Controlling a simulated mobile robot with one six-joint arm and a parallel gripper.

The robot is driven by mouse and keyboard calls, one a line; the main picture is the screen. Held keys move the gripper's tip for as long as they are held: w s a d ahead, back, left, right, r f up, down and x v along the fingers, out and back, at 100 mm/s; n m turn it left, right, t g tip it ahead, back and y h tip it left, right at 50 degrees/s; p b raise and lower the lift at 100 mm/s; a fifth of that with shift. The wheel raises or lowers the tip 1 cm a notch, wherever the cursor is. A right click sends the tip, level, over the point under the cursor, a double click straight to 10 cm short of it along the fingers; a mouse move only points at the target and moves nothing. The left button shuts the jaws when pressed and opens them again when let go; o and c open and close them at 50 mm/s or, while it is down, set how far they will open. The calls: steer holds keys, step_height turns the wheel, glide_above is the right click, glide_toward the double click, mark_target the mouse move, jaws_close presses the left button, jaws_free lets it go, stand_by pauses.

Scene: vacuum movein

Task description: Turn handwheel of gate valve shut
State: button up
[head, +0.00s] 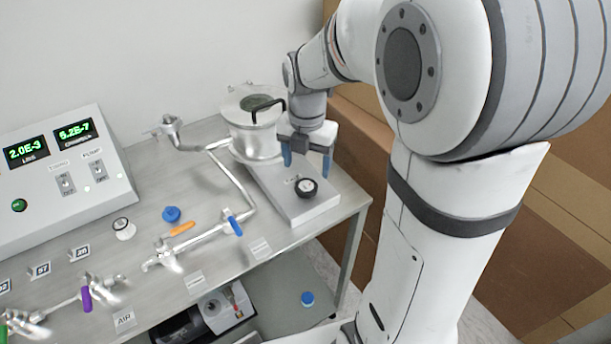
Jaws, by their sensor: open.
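The gate valve is a flat grey metal body (270,184) extending from beneath the round metal chamber (256,138) at the back right of the bench. Its handwheel, a small black round knob with a pale centre (306,187), sits on top near the front right end. My gripper (307,167) points down above the valve body, just behind and above the handwheel. Its two blue fingertips are spread apart with nothing between them. The fingers appear clear of the knob, though the exact height is hard to tell. The label beside the handwheel is too small to read.
A console (60,175) with two green displays stands at the left. A black bent handle (268,105) sits on the chamber. A pump (215,312) stands below.

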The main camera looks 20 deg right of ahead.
mark_target(306, 185)
step_height(306, 185, down, 6)
steer(key=shift+f, duration=0.15)
stand_by(0.3)
steer(key=c, duration=1)
